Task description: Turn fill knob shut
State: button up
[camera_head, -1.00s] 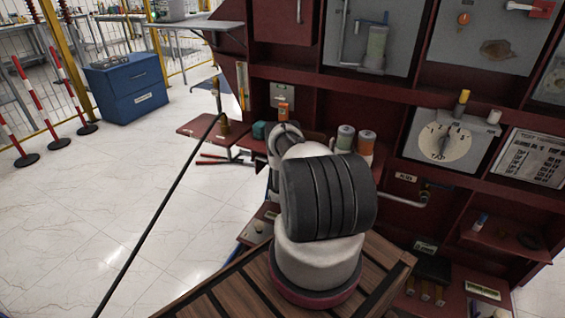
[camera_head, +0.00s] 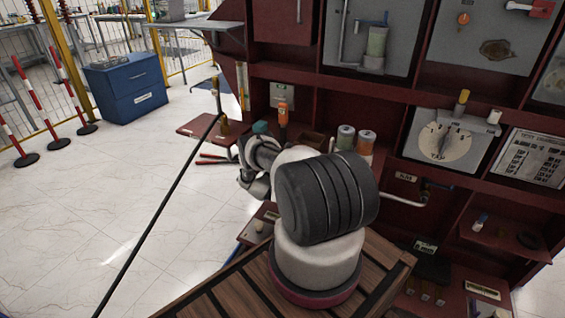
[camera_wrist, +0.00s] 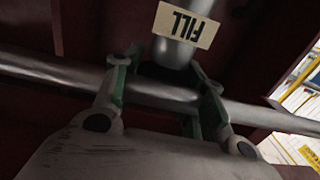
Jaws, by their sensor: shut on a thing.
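In the wrist view, a cream label reading FILL (camera_wrist: 186,24) appears upside down on a short grey stem. My gripper (camera_wrist: 163,70) is right below it, its two green-padded fingers on either side of the grey fill knob (camera_wrist: 165,92), and it is shut on that part. A grey bar runs across the picture at the fingers, and the exact contact is partly hidden. In the head view, my arm's grey wrist shows at left of the dark joint, and the fingers and knob cannot be made out there.
The dark red cabinet (camera_head: 395,92) with shelves and panels stands close around my arm. A tap dial (camera_head: 445,140) is on the right. A blue cabinet (camera_head: 125,85) and open floor lie at left.

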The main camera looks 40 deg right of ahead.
jog(key=shift+m+g+h, duration=0.6)
jog(key=shift+m+g, duration=0.6)
jog(key=shift+g, duration=0.6)
jog(key=shift+m+g, duration=0.5)
jog(key=shift+g, duration=0.3)
jog(key=o, duration=1)
jog(key=shift+a, duration=0.1)
jog(key=s+a, duration=0.1)
jog(key=a, duration=1)
jog(key=shift+s+a, duration=0.25)
jog(key=shift+a, duration=0.1)
